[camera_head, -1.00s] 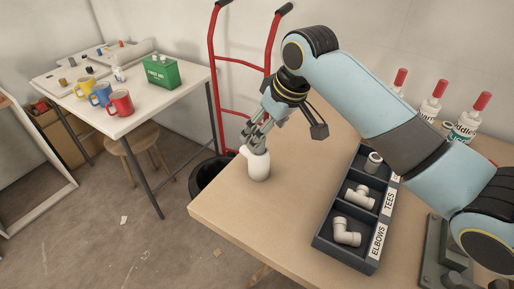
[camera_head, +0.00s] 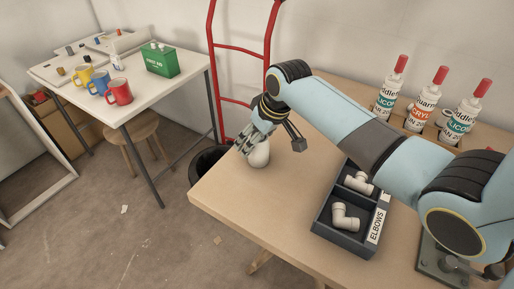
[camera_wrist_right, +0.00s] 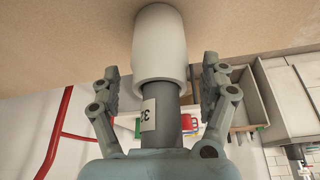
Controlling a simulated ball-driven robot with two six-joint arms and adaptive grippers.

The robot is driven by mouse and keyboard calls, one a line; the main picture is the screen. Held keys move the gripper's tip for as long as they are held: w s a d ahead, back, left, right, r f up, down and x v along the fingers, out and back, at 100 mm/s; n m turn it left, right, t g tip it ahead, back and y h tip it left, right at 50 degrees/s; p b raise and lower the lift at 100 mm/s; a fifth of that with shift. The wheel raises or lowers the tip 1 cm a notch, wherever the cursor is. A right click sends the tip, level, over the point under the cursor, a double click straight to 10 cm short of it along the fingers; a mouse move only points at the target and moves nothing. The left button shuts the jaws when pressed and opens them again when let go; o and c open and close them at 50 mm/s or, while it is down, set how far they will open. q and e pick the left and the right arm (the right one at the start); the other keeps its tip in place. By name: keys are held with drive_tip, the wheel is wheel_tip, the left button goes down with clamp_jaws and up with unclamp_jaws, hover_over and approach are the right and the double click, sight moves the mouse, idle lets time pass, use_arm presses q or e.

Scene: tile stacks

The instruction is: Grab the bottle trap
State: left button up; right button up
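The bottle trap (camera_head: 260,157) is white and stands upright near the left corner of the wooden table. My right gripper (camera_head: 248,146) is lowered over its upper part, which it mostly hides. In the right wrist view the trap shows as a white cup (camera_wrist_right: 160,50) with a grey pipe (camera_wrist_right: 166,120) bearing a partly readable label. There the fingers of my right gripper (camera_wrist_right: 162,85) stand on either side of the trap, with a visible gap on both sides. The gripper is open. My left gripper is not in view.
A dark tray (camera_head: 324,222) of white pipe fittings, marked ELBOWS, lies right of the trap, partly under my right arm. Several red-capped bottles (camera_head: 388,100) stand behind it. A red hand truck (camera_head: 212,75) is beyond the table's far edge. The front of the table is clear.

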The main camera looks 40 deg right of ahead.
drive_tip(key=c, duration=1.3)
